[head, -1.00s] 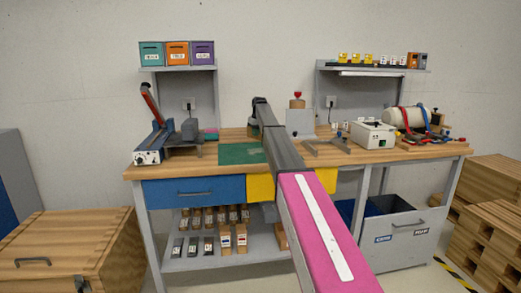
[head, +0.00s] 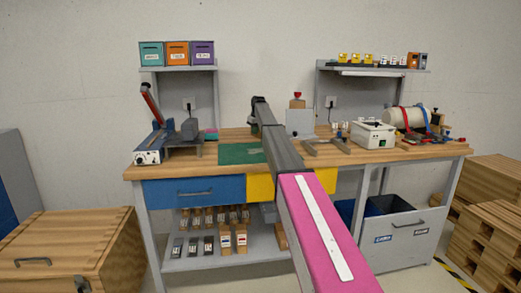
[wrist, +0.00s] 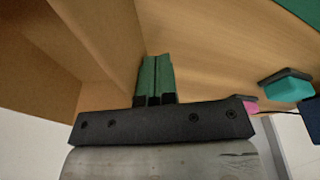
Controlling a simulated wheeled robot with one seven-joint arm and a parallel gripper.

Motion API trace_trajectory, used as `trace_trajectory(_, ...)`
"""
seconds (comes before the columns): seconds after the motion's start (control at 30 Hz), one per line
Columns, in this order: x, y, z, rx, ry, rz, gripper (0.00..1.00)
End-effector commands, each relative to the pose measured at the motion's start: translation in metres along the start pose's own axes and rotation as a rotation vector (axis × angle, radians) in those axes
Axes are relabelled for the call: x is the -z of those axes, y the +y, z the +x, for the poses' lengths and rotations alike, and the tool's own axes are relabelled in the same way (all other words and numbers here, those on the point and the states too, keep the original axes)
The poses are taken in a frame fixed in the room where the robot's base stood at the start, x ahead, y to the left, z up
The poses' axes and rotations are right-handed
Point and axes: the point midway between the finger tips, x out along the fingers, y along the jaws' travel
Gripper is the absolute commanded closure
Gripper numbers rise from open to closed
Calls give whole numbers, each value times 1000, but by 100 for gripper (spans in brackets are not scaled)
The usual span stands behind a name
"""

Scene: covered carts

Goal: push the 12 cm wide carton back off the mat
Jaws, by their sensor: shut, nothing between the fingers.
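My gripper (wrist: 156,78) shows in the wrist view with its two green fingers together and nothing between them. A large plain brown face (wrist: 100,45), which looks like the carton, fills the left of that view close beside the fingers; whether they touch it I cannot tell. The green mat (head: 241,153) lies on the bench, left of my arm in the head view. A green patch, apparently the mat (wrist: 306,8), shows at the top right of the wrist view.
The wooden bench top (wrist: 215,50) is bare beside the fingers.

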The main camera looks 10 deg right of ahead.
Motion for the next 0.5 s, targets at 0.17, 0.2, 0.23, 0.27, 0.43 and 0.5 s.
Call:
trace_trajectory(0.17, 7, 4, 1, 0, 0, 0, 100)
trace_trajectory(0.2, 8, 5, 2, 0, 0, 0, 100)
trace_trajectory(0.23, 8, 5, 2, 0, 0, 0, 100)
trace_trajectory(0.27, 9, 6, 2, 0, 0, 0, 100)
trace_trajectory(0.43, 9, 6, 2, 0, 0, 0, 100)
trace_trajectory(0.5, 9, 6, 2, 0, 0, 0, 100)
